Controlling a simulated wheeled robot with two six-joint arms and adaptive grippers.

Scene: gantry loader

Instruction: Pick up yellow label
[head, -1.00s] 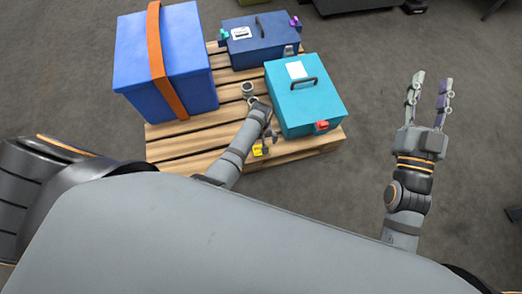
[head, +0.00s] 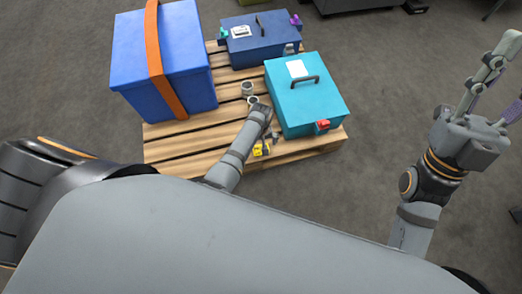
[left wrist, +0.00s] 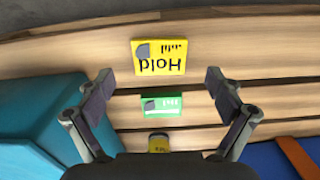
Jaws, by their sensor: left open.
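A yellow label (left wrist: 158,57) reading "Hold", with a grey corner patch, lies on the wooden pallet (head: 190,150) near its front edge. It also shows in the head view (head: 258,150), beside my left forearm. My left gripper (left wrist: 159,82) is open and empty, its fingertips on either side of the label's inner edge; the label is slightly beyond them. In the head view the left fingers (head: 272,136) are small and partly hidden. A green label (left wrist: 162,106) lies between the fingers. My right gripper (head: 490,90) is open and empty, off the pallet at the right.
A teal case (head: 305,97) stands close to my left gripper. A big blue box (head: 185,65) with an orange strap and a dark blue case (head: 262,45) stand behind. Another small yellow item (left wrist: 158,143) is partly hidden by my gripper. The floor right of the pallet is clear.

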